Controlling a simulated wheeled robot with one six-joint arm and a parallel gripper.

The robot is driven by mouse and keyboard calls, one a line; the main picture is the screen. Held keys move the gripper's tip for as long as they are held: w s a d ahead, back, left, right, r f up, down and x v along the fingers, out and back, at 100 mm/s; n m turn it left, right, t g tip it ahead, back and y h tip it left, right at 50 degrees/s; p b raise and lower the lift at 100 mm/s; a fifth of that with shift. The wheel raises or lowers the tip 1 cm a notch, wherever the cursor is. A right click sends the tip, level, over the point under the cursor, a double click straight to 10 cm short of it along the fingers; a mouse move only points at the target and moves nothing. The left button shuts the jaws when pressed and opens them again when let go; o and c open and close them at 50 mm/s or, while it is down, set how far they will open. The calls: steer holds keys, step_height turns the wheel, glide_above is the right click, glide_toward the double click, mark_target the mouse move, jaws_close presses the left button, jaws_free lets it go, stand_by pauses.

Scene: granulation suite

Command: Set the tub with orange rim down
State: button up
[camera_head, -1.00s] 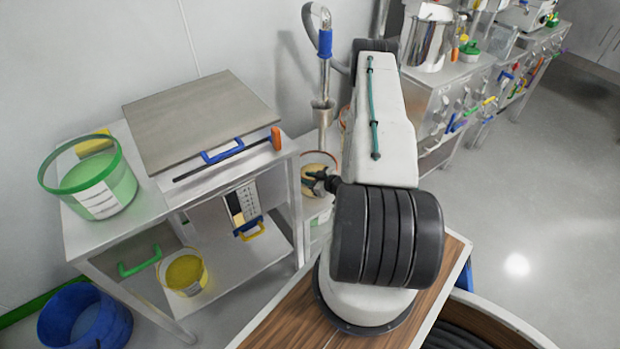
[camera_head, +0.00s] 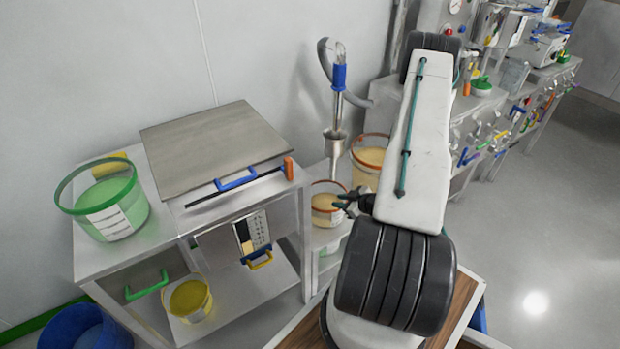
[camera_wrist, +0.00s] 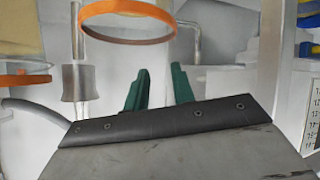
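The tub with orange rim (camera_head: 324,214), holding pale tan contents, stands upright on a narrow grey stand beside the steel cart. A second, larger orange-rimmed tub (camera_head: 372,157) is just behind it to the right. My gripper (camera_head: 343,200) is at the right edge of the nearer tub. In the wrist view, which looks upside down, my two green fingers (camera_wrist: 160,88) are spread with nothing between them. The rim (camera_wrist: 130,37) of one tub lies beyond them, apart from the fingertips. Another orange rim (camera_wrist: 25,80) shows at the left.
A steel wand with a cup (camera_head: 334,145) hangs by the wall behind the tub. The steel cart (camera_head: 160,235) at left carries a green-rimmed tub (camera_head: 105,205) and a flat-lidded box (camera_head: 210,150). A yellow tub (camera_head: 188,300) is on its lower shelf.

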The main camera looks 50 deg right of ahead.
steer(key=w+d+r+g+h, duration=0.25)
steer(key=w+r, duration=0.45)
steer(key=r, duration=0.4)
steer(key=w+a+r+g+h, duration=0.1)
steer(key=w+a+r+g, duration=0.15)
steer(key=r, duration=0.55)
steer(key=w+a+r+g, duration=0.1)
steer(key=a+r, duration=0.3)
steer(key=r, duration=0.4)
steer(key=s+a+r+m+g, duration=0.2)
steer(key=s+a+r, duration=0.3)
steer(key=a+r, duration=0.7)
steer(key=s+a+r+g+y, duration=0.1)
steer(key=s+a+r, duration=0.2)
steer(key=s+a, duration=0.3)
steer(key=s+a+r+y, duration=0.1)
steer(key=s+a+r, duration=0.2)
steer(key=s+a, duration=0.4)
steer(key=s+a+r+m+g+y, duration=0.1)
steer(key=s+a+r, duration=0.2)
steer(key=s+a, duration=0.4)
steer(key=shift+s+a+r+g, duration=0.2)
steer(key=shift+s+r+g, duration=0.1)
steer(key=shift+s, duration=0.25)
